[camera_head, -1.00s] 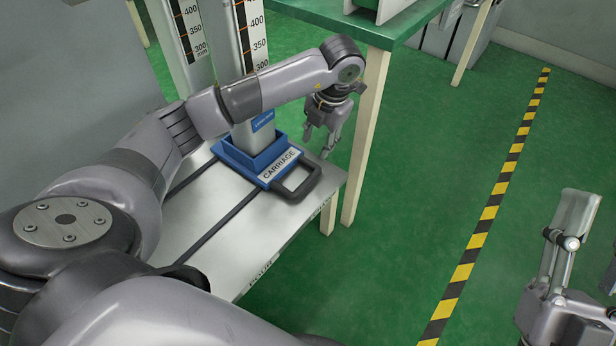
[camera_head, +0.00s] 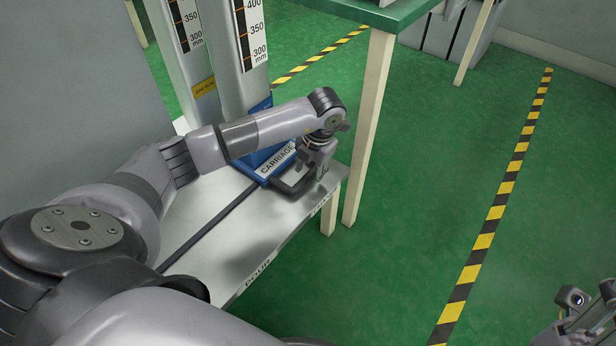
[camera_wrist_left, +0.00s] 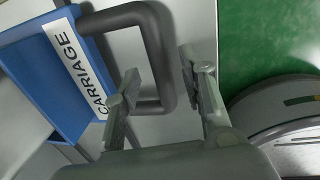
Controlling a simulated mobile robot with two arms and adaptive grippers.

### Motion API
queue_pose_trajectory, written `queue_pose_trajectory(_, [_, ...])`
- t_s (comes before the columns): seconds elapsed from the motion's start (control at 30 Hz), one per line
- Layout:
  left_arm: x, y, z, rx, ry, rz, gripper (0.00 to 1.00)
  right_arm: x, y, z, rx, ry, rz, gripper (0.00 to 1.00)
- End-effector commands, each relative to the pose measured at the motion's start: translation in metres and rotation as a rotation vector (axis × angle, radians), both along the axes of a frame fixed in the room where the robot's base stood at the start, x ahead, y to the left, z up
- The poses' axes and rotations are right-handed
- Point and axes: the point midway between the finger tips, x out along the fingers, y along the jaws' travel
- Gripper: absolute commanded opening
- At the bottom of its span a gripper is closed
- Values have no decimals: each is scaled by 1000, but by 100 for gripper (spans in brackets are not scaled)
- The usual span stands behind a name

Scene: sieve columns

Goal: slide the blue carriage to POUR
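The blue carriage (camera_head: 262,158) sits on the rails of the pale bench, at its far end, under a tall column. It has a white CARRIAGE label and a dark loop handle (camera_head: 288,188). The POUR label (camera_head: 258,274) is on the bench's front edge, nearer to me. My left gripper (camera_head: 318,168) is down at the handle's right side. In the left wrist view its open fingers (camera_wrist_left: 160,82) stand on either side of the handle's outer bar (camera_wrist_left: 162,50), with gaps visible. My right gripper (camera_head: 578,318) is partly cut off at the lower right; its fingers are unclear.
Two columns with mm scales (camera_head: 253,35) rise behind the carriage. A green-topped table (camera_head: 375,12) with a pale leg (camera_head: 369,125) stands just beyond the bench's right end. The green floor to the right is clear, with a black-and-yellow stripe (camera_head: 497,200).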

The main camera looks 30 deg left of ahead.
Motion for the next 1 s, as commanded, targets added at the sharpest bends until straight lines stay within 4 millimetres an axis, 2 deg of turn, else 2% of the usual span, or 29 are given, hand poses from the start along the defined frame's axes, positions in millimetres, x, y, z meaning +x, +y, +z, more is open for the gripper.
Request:
queue_pose_trajectory(0.13, [0,2,-11,0,-1,-1,38,1,0,-2,-1,-7,0,40])
queue_pose_trajectory(0.47, [1,2,-13,0,-1,-1,37,1,1,-1,-2,-6,0,40])
queue_pose_trajectory(1.0, [0,2,-12,0,-1,-1,1,1,0,-1,-2,-7,0,40])
